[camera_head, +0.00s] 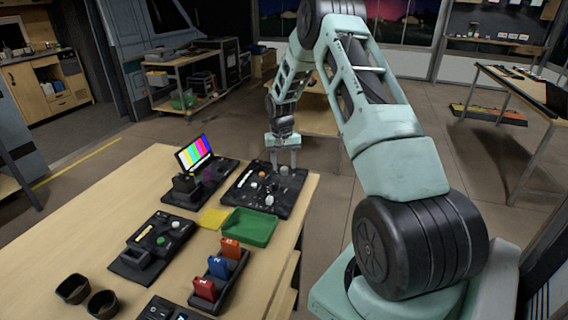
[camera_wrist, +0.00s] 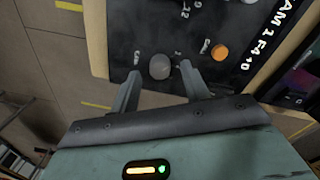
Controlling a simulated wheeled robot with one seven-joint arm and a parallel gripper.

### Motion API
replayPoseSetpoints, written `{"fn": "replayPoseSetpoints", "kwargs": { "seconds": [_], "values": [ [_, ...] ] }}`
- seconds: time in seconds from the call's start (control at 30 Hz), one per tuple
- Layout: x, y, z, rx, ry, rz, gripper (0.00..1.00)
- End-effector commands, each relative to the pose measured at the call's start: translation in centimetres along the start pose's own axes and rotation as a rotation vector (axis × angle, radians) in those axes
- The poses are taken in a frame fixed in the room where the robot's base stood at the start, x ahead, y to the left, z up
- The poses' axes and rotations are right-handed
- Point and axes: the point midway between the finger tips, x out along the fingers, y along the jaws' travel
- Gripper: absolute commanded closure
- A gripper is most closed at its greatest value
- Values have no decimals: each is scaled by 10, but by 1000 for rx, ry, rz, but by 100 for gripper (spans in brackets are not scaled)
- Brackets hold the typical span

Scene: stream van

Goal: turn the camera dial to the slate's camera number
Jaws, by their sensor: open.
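A black control panel (camera_head: 262,200) lies at the far edge of the wooden table, with several small knobs. In the wrist view, a grey round dial (camera_wrist: 160,66) sits on this panel (camera_wrist: 130,25), with small blurred white marks around it. My gripper (camera_head: 284,166) is over the panel's far side. In the wrist view my gripper (camera_wrist: 161,73) is open, with a fingertip on either side of the grey dial; whether they touch it I cannot tell. White lettering (camera_wrist: 272,33) that seems to read "AM 2" and more runs along the right; its first letter is cut off.
An orange knob (camera_wrist: 220,53) is close right of the right finger. A colour-bar monitor (camera_head: 194,152), green tray (camera_head: 262,240), yellow pad (camera_head: 213,218), cartridge rack (camera_head: 233,272), switch box (camera_head: 130,270) and two dark cups (camera_head: 73,289) are on the table (camera_head: 110,215).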

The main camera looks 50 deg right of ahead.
Motion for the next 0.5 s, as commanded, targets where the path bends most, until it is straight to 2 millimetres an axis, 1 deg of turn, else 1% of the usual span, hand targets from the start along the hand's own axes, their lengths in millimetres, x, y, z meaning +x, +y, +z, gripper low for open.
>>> {"fn": "replayPoseSetpoints", "kwargs": {
  "seconds": [0.1, 0.2, 0.47, 0.5],
  "values": [
    [9, 0, 0, 0, 0, -1, 54],
    [13, 0, 0, 0, 1, -1, 54],
    [14, 0, 0, 0, 1, -1, 54],
    [14, 0, 0, 0, 1, -1, 65]
  ]
}}
